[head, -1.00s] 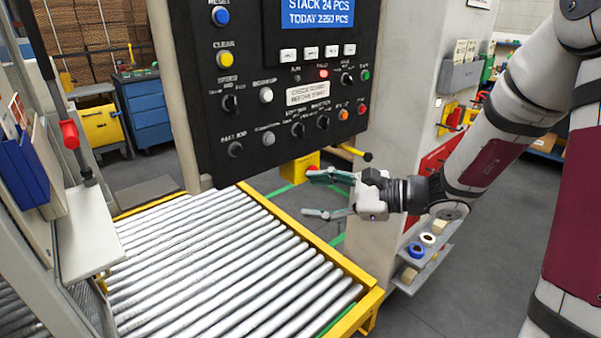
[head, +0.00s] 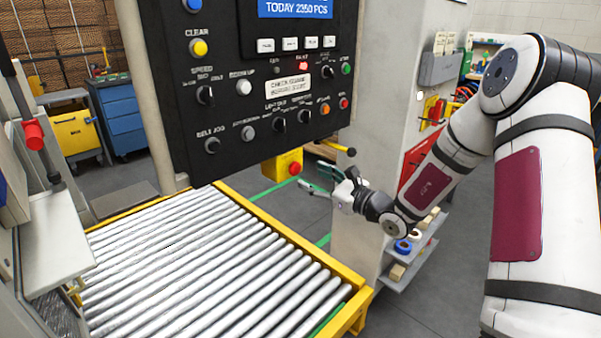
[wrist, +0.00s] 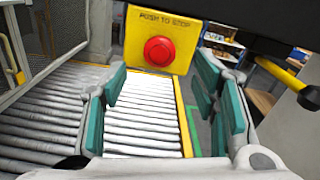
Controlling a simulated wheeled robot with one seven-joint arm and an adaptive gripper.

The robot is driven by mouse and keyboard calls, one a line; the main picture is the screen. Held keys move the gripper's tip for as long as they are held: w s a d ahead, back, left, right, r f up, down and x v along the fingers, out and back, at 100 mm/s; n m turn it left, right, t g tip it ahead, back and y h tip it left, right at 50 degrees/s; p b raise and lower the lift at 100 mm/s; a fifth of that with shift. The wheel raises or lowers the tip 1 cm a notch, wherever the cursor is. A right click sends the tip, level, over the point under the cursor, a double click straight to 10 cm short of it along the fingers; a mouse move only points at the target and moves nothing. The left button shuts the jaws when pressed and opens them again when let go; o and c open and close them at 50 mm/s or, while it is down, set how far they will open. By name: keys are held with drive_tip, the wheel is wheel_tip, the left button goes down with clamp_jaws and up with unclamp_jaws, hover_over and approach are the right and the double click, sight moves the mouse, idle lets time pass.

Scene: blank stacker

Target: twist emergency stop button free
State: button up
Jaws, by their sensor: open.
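The emergency stop button (head: 294,168) is a red mushroom knob on a yellow box (head: 281,170) under the black control panel. In the wrist view the red button (wrist: 159,51) is on the yellow box's front (wrist: 140,25), below the words "PUSH TO STOP". My gripper (head: 315,180) is to the right of the button and slightly below it in the head view, apart from it. Its teal-padded fingers are open and empty. In the wrist view the gripper (wrist: 166,100) has its fingers spread to either side, with the button ahead and above, between them.
The black panel (head: 225,100) with knobs and buttons hangs above the box. A roller conveyor (head: 200,260) with a yellow frame lies below. A black-tipped lever (head: 350,152) sticks out right of the box. A pale cabinet (head: 352,215) stands behind my gripper.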

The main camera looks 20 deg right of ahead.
sight(298, 170)
drive_tip(key=x, duration=0.5)
drive_tip(key=shift+w+a, duration=0.25)
drive_tip(key=shift+w, duration=0.05)
drive_tip(key=shift+c, duration=0.3)
drive_tip(key=c, duration=1.1)
